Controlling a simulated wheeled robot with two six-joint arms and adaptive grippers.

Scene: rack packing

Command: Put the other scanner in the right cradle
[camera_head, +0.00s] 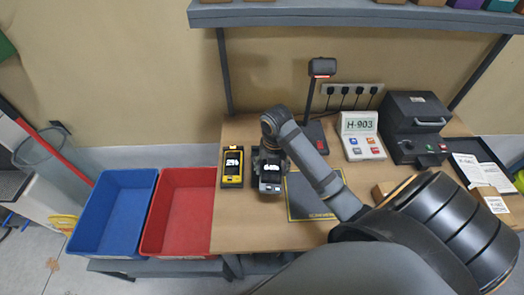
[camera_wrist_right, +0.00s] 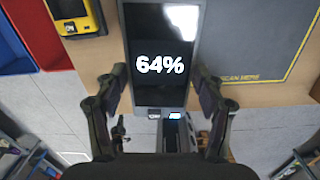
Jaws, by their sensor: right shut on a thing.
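The yellow scanner (camera_head: 232,157) shows "21%" or similar on its screen and lies in a dark holder at the left of the wooden table. It also shows at the top left of the right wrist view (camera_wrist_right: 74,14). A grey-black scanner (camera_head: 271,181) reading "64%" is just right of it. In the right wrist view this scanner (camera_wrist_right: 163,85) sits between the fingers of my right gripper (camera_wrist_right: 160,100), which is shut on it. My right gripper (camera_head: 270,152) partly covers it from above. I cannot tell whether it rests in a cradle. My left gripper is out of view.
Blue (camera_head: 86,212) and red (camera_head: 176,212) bins stand left of the table. A dark mat (camera_head: 302,205) lies right of the scanners, partly under my arm. A stand (camera_head: 318,98), a "H-903" device (camera_head: 358,147) and a black machine (camera_head: 412,125) are at the back. A shelf (camera_head: 350,15) hangs above.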

